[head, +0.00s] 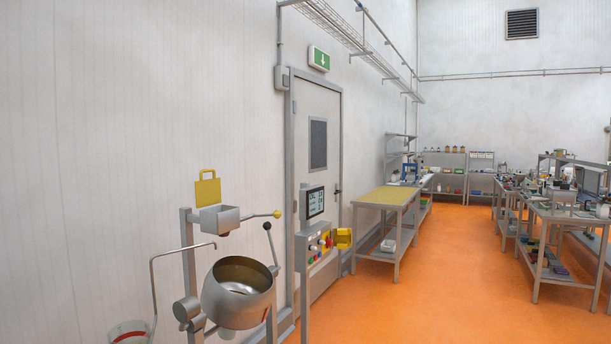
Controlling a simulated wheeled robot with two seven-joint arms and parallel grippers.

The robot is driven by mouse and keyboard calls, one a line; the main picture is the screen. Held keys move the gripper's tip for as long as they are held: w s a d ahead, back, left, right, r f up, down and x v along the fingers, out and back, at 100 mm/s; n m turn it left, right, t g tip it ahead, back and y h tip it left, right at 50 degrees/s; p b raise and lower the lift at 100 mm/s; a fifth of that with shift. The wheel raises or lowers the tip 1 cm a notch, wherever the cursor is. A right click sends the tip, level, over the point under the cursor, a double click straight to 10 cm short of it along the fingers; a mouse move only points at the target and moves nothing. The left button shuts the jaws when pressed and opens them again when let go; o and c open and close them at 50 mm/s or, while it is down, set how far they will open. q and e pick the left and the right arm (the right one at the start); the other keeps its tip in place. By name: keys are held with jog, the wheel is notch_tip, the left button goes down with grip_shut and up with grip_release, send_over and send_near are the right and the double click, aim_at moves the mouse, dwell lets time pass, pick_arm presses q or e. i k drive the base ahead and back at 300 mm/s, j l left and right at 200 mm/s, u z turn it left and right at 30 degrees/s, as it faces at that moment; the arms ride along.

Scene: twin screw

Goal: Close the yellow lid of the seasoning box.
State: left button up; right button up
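The yellow lid (208,188) stands upright, open, at the back of the small grey seasoning box (217,219). It has a handle-like loop at its top. The box is mounted on a grey frame above a round metal pot (238,291), in the lower left of the head view. A lever with a yellow knob (277,214) sticks out to the right of the box. Neither of my grippers shows in the head view.
A control panel (319,245) with a screen stands right of the pot. A bent metal rod (152,262) and a container (130,332) are at the left. A yellow-topped table (386,196) stands farther back.

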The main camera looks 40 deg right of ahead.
aim_at(207, 192)
jog(key=z, duration=0.8)
jog(key=u, duration=0.95)
jog(key=i+l+u, duration=0.1)
jog(key=l+u, duration=1.05)
jog(key=l, duration=0.15)
jog(key=l+u, duration=0.4)
jog(key=k, duration=0.05)
